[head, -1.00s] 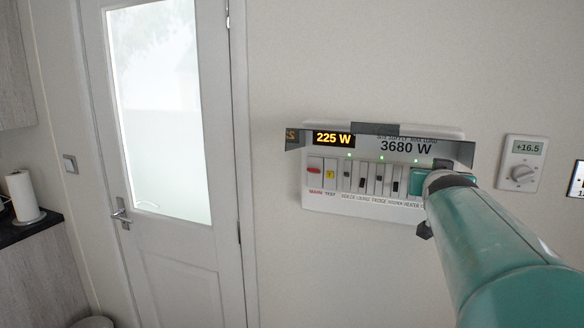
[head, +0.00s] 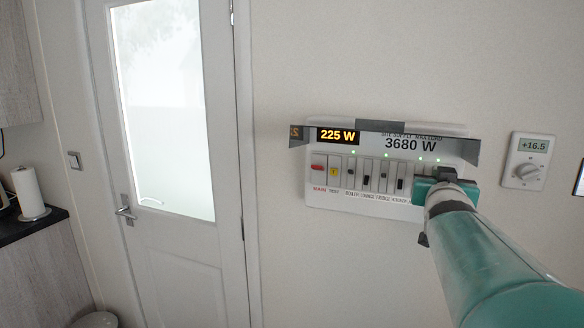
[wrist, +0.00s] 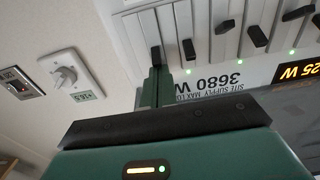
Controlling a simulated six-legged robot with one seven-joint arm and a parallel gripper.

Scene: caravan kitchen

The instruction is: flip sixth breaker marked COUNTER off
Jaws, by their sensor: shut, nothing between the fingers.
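The breaker panel (head: 340,203) is a white wall unit with a row of breakers, a 225 W display (head: 337,135) and green lights. My teal gripper (head: 428,187) is shut and empty at the right end of the row, hiding the breakers and labels there. The COUNTER label cannot be read. In the wrist view the panel appears upside down. There, my gripper's narrow fingers (wrist: 154,84) reach the panel beside the black lever of the end breaker (wrist: 156,56). I cannot tell whether they touch it. The neighbouring lever (wrist: 189,49) is just to its right, apart from the fingers.
A thermostat (head: 527,160) reading +16.5 is on the wall right of the panel; it also shows in the wrist view (wrist: 66,76). A grey strip (head: 381,127) juts across the panel top. A white door (head: 170,255) is to the left, with a counter and paper roll (head: 29,192) beyond.

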